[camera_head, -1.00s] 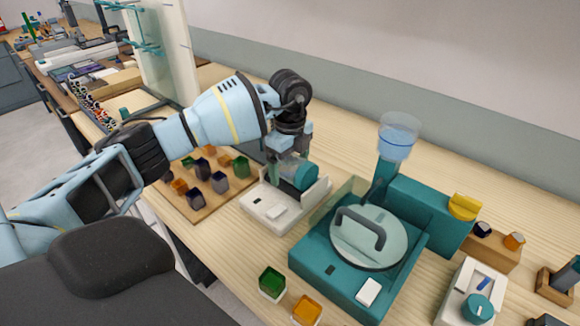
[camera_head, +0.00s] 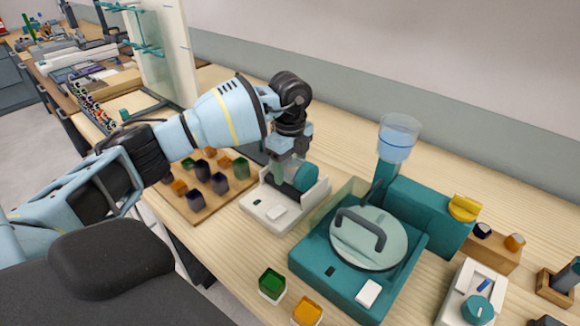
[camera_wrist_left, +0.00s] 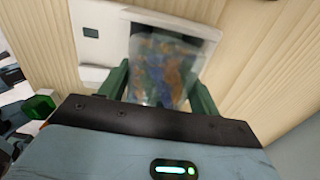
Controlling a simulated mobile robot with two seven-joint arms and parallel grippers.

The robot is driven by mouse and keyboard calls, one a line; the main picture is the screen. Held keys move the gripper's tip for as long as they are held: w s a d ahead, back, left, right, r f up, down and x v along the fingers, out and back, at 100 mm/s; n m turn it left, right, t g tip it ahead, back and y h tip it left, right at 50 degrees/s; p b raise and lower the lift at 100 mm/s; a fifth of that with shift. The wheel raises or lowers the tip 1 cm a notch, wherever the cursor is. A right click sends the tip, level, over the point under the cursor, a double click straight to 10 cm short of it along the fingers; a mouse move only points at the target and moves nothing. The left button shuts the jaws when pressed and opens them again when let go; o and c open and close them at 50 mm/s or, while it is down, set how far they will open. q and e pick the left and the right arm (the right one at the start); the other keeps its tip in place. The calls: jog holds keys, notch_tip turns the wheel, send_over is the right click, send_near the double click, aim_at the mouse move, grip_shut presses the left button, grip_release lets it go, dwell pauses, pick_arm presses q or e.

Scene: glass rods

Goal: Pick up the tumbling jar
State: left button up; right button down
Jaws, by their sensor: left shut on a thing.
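The tumbling jar (camera_head: 304,175) lies on its side in the white tumbler base (camera_head: 267,211), its teal end facing right. My left gripper (camera_head: 285,178) reaches down over it and is shut on the jar's clear body. In the left wrist view the jar (camera_wrist_left: 160,62) is clear, with blue, green and orange pieces inside. It sits between the two green fingers of my left gripper (camera_wrist_left: 160,92), with the white base (camera_wrist_left: 92,32) around it. My right gripper is not in view.
A wooden board (camera_head: 196,210) with several coloured cubes lies left of the base. A teal machine (camera_head: 330,270) with a round handled lid stands close on the right. Green (camera_head: 271,285) and orange (camera_head: 307,312) cubes sit near the front edge.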

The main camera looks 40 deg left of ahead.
pick_arm(q)
jog(key=shift+r, duration=0.6)
notch_tip(320, 180, up, 2)
jog(key=shift+r, duration=0.2)
jog(key=s+a+r, duration=0.1)
jog(key=s+a, duration=0.2)
jog(key=s, duration=1.2)
jog(key=shift+s+r, duration=0.2)
jog(key=shift+s, duration=0.2)
jog(key=shift+d, duration=0.1)
